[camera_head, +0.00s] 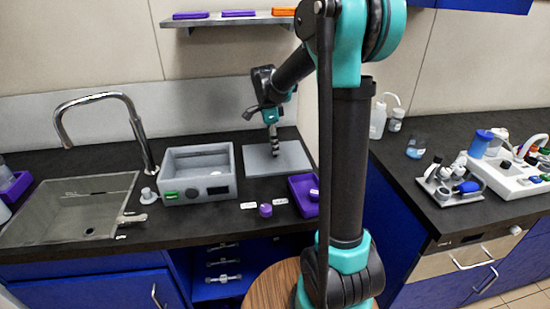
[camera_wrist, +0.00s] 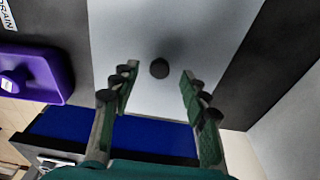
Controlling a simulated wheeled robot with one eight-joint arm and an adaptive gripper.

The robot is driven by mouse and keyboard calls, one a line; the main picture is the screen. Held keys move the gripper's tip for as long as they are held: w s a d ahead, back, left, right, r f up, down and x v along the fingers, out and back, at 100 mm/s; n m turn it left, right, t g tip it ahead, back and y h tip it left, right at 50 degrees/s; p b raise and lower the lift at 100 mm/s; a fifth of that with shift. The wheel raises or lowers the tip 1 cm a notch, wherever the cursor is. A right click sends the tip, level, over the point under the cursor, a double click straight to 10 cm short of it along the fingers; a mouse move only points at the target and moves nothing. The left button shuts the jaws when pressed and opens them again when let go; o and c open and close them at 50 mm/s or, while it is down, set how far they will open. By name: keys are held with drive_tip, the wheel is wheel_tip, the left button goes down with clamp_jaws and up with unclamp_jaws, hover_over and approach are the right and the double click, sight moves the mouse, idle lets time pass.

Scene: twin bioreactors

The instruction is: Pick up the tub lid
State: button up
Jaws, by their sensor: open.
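The tub lid (camera_head: 298,160) is a flat light-grey plate lying on the dark counter, right of the grey open-topped tub (camera_head: 170,163). In the wrist view the lid (camera_wrist: 215,30) fills the middle, with a dark round knob (camera_wrist: 159,68) on it. My gripper (camera_head: 275,150) is over the lid, pointing down. In the wrist view my gripper (camera_wrist: 158,82) is open, with its two fingers on either side of the knob and nothing held between them. I cannot tell its exact height above the lid. In the head view the gripper hides the knob.
A purple tray (camera_head: 304,190) sits beside the lid's front edge; it also shows in the wrist view (camera_wrist: 50,90). A purple cap (camera_head: 265,210) and small labels lie in front of the tub. A sink (camera_head: 75,210) is at left.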

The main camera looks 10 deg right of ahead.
wheel_tip(320, 180, down, 2)
drive_tip(key=shift+d, duration=0.1)
clamp_jaws()
idle(0.4)
